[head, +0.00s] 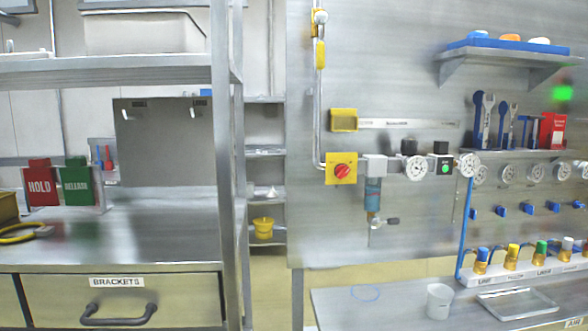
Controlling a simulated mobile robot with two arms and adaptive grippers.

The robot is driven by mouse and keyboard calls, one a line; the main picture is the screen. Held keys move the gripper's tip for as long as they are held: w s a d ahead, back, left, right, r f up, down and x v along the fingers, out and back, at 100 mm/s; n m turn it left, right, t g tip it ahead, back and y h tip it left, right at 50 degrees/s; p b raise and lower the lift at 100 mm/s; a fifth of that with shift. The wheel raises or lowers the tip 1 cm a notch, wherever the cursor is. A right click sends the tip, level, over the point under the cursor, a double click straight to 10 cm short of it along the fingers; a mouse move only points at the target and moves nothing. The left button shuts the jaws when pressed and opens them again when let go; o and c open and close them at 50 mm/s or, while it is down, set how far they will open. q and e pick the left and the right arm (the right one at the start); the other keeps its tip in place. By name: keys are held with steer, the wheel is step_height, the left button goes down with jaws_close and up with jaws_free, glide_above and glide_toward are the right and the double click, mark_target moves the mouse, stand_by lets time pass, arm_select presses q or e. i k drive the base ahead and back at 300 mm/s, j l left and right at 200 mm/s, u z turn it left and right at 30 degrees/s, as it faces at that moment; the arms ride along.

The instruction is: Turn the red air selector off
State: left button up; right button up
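The red air selector (342,171) is a round red knob on a yellow square plate, fixed to the grey metal panel right of the picture's middle. Its pointer looks slanted, but its exact setting is too small to read. A pipe runs down to it from above, and a grey fitting joins it on the right. Neither of my grippers is in the head view.
Right of the selector are gauges (415,168) and a filter bowl (373,195). Below, a bench (400,311) holds a white cup (439,301) and a clear tray (516,303). A metal shelf post (222,160) and a drawer bench (110,240) stand at the left.

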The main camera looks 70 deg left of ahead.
mark_target(342, 171)
steer(key=u, duration=1.95)
